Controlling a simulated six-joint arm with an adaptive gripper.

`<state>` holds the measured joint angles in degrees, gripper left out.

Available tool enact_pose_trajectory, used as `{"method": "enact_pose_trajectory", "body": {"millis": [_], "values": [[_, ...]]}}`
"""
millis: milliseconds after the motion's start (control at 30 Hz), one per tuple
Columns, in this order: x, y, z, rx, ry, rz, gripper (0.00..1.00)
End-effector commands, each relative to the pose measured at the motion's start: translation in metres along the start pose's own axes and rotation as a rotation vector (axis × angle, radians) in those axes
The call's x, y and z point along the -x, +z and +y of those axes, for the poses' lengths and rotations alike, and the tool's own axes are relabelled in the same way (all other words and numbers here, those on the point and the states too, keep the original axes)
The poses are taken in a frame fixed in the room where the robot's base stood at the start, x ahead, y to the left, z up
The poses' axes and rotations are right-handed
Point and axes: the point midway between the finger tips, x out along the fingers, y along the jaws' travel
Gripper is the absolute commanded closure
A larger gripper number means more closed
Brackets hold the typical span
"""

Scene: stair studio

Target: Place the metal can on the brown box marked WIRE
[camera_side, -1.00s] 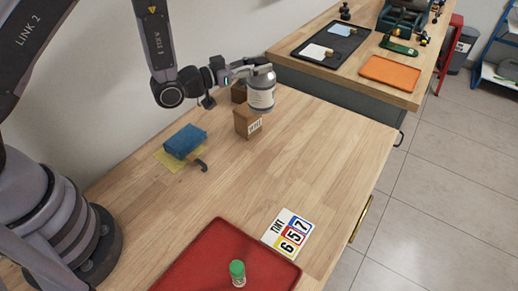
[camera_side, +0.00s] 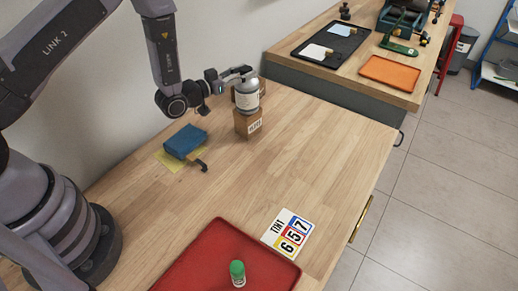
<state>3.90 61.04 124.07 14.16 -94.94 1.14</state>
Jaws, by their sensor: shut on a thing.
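The metal can (camera_side: 246,95) is a silver can with a pale label, held upright by my gripper (camera_side: 244,75). My gripper is shut on the can near its top. The brown box (camera_side: 248,124) stands on the wooden table directly below the can in the picture, with a white label on its right face; the lettering is too small to read surely. The can's base overlaps the top of the box; I cannot tell whether it touches. A second brown box (camera_side: 234,94) is mostly hidden behind the can.
A blue block (camera_side: 184,141) lies on a yellow sheet (camera_side: 170,161) left of the box. A red tray (camera_side: 205,264) with a green-capped jar (camera_side: 238,273) and a number card (camera_side: 287,234) are nearer. The table right of the box is clear.

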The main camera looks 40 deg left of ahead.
Motion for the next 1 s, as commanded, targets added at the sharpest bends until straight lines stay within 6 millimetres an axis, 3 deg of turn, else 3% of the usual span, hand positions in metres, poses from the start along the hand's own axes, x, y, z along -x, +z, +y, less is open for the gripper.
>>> {"method": "enact_pose_trajectory", "body": {"millis": [267, 300, 467, 800, 1000], "values": [[0.000, 0.002, 0.000, 0.000, 0.000, 0.003, 1.00], [0.000, 0.002, 0.000, 0.000, 0.000, 0.001, 0.62], [0.000, 0.002, 0.000, 0.000, 0.000, 0.001, 0.41], [0.000, -0.002, 0.000, -0.001, 0.000, 0.002, 0.41], [0.029, 0.000, -0.001, 0.001, -0.001, -0.004, 0.41]]}}
